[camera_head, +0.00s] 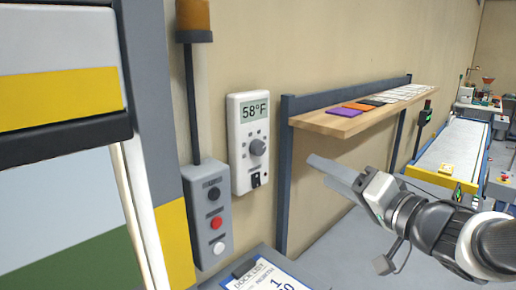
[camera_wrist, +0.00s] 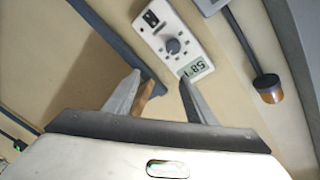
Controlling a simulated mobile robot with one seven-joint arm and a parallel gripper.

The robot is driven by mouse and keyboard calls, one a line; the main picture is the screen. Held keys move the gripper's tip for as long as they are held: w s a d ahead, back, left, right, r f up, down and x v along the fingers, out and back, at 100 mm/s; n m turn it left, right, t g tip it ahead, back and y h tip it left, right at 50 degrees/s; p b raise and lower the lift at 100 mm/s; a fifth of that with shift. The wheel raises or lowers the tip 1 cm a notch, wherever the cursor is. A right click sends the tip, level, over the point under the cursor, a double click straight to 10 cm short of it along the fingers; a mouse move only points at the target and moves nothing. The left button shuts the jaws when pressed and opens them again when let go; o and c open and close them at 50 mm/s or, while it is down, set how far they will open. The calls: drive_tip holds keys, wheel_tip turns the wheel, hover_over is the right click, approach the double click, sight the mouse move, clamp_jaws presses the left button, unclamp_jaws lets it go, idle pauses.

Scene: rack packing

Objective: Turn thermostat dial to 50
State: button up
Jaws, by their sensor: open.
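A white thermostat (camera_head: 248,180) hangs on the beige wall, and its display (camera_head: 255,111) reads 58°F. Its round grey dial (camera_head: 257,147) sits below the display with small marks around it. The thermostat (camera_wrist: 192,30) and its dial (camera_wrist: 173,46) also show in the wrist view, rotated, beyond the fingers. My gripper (camera_head: 328,172) is to the right of the thermostat, in front of the wall shelf, apart from the dial. In the wrist view my gripper (camera_wrist: 158,87) is open with nothing held between its fingers.
A wooden shelf (camera_head: 340,122) on blue-grey posts juts out right of the thermostat. A grey button box (camera_head: 209,232) with an amber lamp (camera_head: 192,14) on a pole stands to its left. A conveyor (camera_head: 455,147) is far right.

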drive_tip(key=s+a+y, duration=0.1)
drive_tip(key=a+y, duration=0.1)
approach(260, 150)
drive_tip(key=shift+g, duration=0.4)
drive_tip(key=x, duration=0.8)
drive_tip(key=shift+d+r+p, duration=0.1)
drive_tip(key=shift+r+p, duration=0.15)
drive_tip(key=shift+p, duration=0.1)
drive_tip(key=c, duration=1)
drive_tip(key=shift+c, duration=0.2)
